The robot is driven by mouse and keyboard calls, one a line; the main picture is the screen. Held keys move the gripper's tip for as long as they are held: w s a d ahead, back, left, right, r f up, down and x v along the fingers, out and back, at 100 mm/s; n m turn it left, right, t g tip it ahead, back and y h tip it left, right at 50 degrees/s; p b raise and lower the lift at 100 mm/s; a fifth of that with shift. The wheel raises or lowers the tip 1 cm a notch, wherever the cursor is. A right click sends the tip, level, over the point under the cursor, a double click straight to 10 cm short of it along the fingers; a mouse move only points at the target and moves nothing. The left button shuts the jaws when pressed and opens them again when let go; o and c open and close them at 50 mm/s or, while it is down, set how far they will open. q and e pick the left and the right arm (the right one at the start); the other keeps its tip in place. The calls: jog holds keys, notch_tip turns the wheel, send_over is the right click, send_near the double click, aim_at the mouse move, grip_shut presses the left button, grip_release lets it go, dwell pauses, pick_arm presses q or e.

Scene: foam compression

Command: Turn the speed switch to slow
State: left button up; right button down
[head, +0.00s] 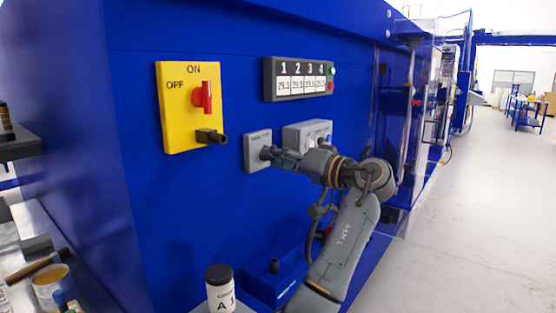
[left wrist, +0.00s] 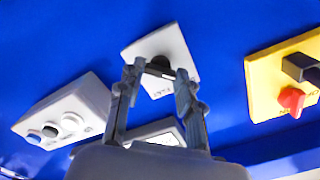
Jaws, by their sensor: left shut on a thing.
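The speed switch is a dark knob on a light grey plate (head: 258,139), mounted on the blue machine wall. The plate also shows in the left wrist view (left wrist: 183,53), where the black knob (left wrist: 160,63) sits between my fingertips. My left gripper (head: 271,154) reaches the plate from the right in the head view and is shut on the knob. The left gripper's two fingers (left wrist: 159,78) stand on either side of the knob in the wrist view. The knob's pointing direction and most of its lettering are hidden or too small to read. My right gripper is not in view.
A yellow panel (head: 175,125) with a red ON/OFF switch (head: 203,97) is to the left. A grey button box (head: 294,132) is close on the right, partly behind my arm. A numbered display (head: 297,79) is above. A black-lidded jar (head: 219,290) stands below.

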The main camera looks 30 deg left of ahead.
pick_arm(q)
jog(key=shift+f, duration=0.1)
jog(key=o, duration=1.1)
jog(key=shift+o, duration=0.2)
jog(key=d, duration=1.2)
jog(key=shift+s, duration=0.45)
